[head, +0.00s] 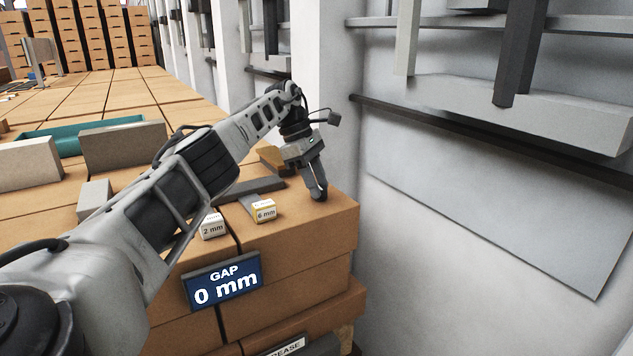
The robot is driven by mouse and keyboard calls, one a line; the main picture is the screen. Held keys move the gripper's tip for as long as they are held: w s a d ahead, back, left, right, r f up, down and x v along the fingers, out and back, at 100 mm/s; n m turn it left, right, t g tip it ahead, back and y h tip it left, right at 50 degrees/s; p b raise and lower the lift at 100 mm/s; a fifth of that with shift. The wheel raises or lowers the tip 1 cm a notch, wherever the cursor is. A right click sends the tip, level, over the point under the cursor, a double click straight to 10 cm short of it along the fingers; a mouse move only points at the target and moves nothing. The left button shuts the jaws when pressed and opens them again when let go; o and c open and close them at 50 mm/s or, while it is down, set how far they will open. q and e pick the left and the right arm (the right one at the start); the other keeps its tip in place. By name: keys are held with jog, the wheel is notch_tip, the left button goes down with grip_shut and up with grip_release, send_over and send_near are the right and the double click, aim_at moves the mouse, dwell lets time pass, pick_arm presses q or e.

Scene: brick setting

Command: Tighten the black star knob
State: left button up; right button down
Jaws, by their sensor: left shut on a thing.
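My left arm reaches across the view from the lower left. Its gripper (318,192) points down at the right front corner of the brick stack and is shut on a small dark thing there, which looks like the black star knob. The fingers hide most of the knob, so its star shape cannot be made out. My right gripper is not in view.
A blue sign (223,281) on the stack's front reads "GAP 0 mm". Small blocks marked "2 mm" (213,226) and "6 mm" (264,211) sit on top, left of the gripper. A teal tray (125,122) lies farther back. A pale wall (480,215) stands right.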

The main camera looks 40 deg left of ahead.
pick_arm(q)
jog(key=shift+r, duration=0.1)
dwell(0.3)
jog(key=o, duration=1)
jog(key=shift+c, duration=0.2)
